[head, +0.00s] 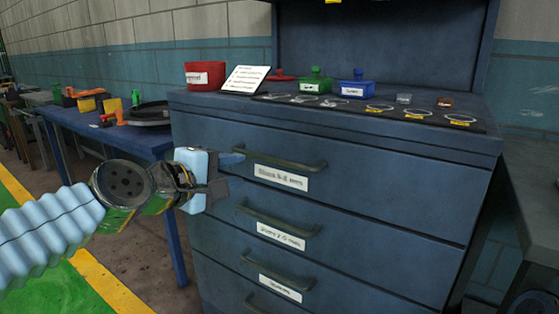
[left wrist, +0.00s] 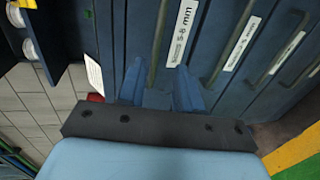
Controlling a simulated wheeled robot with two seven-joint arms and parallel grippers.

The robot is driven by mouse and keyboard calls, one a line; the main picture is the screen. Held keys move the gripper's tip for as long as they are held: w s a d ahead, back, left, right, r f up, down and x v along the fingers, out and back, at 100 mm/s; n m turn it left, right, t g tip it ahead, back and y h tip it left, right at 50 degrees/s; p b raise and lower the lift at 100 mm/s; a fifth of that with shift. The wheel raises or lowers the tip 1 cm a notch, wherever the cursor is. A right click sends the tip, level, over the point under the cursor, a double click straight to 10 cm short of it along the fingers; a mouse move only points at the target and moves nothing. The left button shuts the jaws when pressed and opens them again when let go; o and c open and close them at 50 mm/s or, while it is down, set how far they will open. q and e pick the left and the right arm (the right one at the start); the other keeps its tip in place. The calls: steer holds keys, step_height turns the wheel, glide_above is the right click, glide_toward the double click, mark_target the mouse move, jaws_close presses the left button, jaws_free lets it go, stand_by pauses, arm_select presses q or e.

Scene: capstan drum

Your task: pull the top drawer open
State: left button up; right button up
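The dark blue cabinet has several drawers; the top drawer (head: 370,200) is shut, with its front in line with those below. Its bar handle (head: 285,161) runs above a white label (head: 281,177). My left gripper (head: 231,171) is at the left end of this handle, close to the drawer front. In the left wrist view its two blue fingers (left wrist: 160,90) are apart, and the near end of the top handle (left wrist: 156,50) shows in line with the gap between them. I cannot tell whether the fingers touch the handle. My right gripper is not in view.
Lower drawer handles (head: 275,216) sit just below. On the cabinet top stand a red bin (head: 205,76), a white card (head: 245,79), a green box (head: 315,84) and a blue box (head: 356,88). A blue table (head: 130,137) is at the left. Floor is open before the cabinet.

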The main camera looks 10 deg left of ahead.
mark_target(270, 160)
arm_select(q)
steer(key=x, duration=1.3)
steer(key=shift+w+r, duration=0.15)
steer(key=shift+w, duration=0.1)
jaws_close()
